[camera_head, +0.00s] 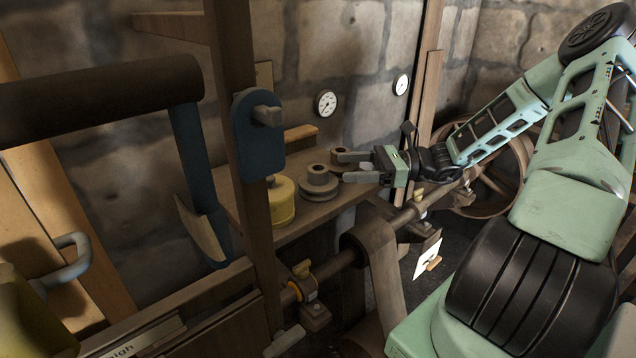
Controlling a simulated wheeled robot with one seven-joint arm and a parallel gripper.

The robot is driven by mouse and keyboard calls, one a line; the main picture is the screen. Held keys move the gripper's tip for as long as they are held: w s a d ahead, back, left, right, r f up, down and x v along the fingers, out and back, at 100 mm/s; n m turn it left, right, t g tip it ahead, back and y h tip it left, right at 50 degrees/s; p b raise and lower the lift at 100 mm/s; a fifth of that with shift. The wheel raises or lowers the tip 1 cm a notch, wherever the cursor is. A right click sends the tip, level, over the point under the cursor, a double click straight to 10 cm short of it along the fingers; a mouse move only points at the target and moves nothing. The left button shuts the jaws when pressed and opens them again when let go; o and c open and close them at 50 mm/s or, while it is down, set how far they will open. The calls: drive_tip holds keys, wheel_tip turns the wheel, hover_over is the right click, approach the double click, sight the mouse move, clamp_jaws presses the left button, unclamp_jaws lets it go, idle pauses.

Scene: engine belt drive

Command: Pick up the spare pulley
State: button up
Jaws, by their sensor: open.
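A grey-brown grooved pulley (318,184) lies flat on the wooden shelf (312,217), its round hub facing up. A second, smaller round piece (340,153) sits just behind it to the right, partly hidden by a finger; I cannot tell whether it is also a pulley. My green gripper (347,167) comes in from the right, pointing left, with its two fingers apart. The fingertips are just right of the grooved pulley and near the smaller piece. Nothing shows held between them, and I cannot tell whether they touch either piece.
A yellow can (280,202) stands left of the pulley, beside a wooden post (240,130) with a blue switch box (258,137). Two gauges (326,103) are on the stone wall. A shaft (393,223) with a belt (379,265) runs in front of the shelf.

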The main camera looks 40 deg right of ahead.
sight(318, 168)
drive_tip(key=x, duration=0.7)
drive_tip(key=shift+w+a+f, duration=0.1)
drive_tip(key=shift+w+a, duration=0.15)
clamp_jaws()
